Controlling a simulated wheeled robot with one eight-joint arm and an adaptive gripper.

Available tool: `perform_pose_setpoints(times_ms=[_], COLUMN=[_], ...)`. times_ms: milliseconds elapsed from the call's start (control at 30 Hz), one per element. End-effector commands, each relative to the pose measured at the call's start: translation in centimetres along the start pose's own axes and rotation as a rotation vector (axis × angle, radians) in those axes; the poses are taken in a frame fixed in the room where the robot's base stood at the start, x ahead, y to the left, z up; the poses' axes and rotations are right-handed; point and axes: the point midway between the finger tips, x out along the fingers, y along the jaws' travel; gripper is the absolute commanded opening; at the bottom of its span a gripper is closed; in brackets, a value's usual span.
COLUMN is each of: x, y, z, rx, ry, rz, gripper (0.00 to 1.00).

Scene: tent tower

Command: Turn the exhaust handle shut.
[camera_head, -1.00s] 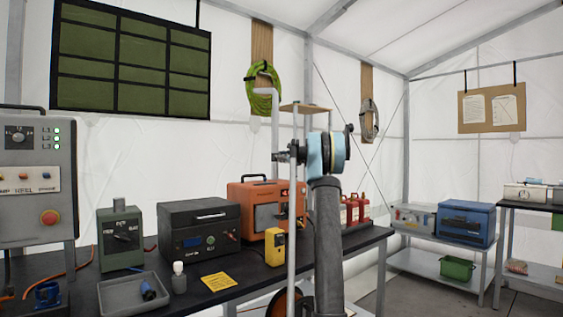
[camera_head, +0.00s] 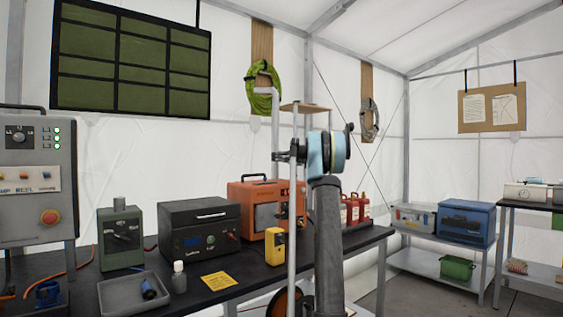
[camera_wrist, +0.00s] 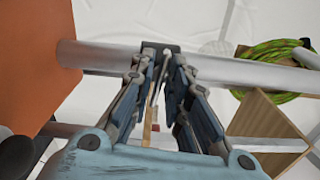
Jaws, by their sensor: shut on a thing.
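My gripper (camera_wrist: 163,85) is shut on a thin, dark piece in front of a pale metal pipe (camera_wrist: 235,70) in the wrist view. I take this piece for the exhaust handle, but the fingers hide most of it. A small dark block (camera_wrist: 160,47) sits across the pipe at the fingertips. In the head view my gripper (camera_head: 282,157) is level with the upright pale pipe (camera_head: 292,225), in front of the orange generator box (camera_head: 250,205). The handle itself cannot be made out there.
The black table (camera_head: 190,300) holds a dark power unit (camera_head: 198,235), a green box (camera_head: 120,240), a grey tray (camera_head: 115,292) and a yellow meter (camera_head: 275,245). A green hose coil (camera_head: 260,88) hangs behind. Open floor shows at the right.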

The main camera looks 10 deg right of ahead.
Motion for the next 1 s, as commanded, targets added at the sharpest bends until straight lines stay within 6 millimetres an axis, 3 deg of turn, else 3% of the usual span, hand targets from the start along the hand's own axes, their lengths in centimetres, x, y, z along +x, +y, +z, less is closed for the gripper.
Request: perform_pose_setpoints(times_ms=[300, 833, 867, 900, 1000], x=[0.12, 0.19, 0.19, 0.19, 0.16], y=[0.37, 0.42, 0.42, 0.42, 0.34], z=[0.26, 0.31, 0.31, 0.31, 0.26], rx=[-0.115, -0.134, -0.133, -0.133, -0.132], ry=[-0.006, -0.007, -0.007, -0.007, -0.005], rz=[0.004, 0.004, 0.004, 0.004, 0.003], gripper=[0.00, 0.00, 0.22, 0.27, 0.27])
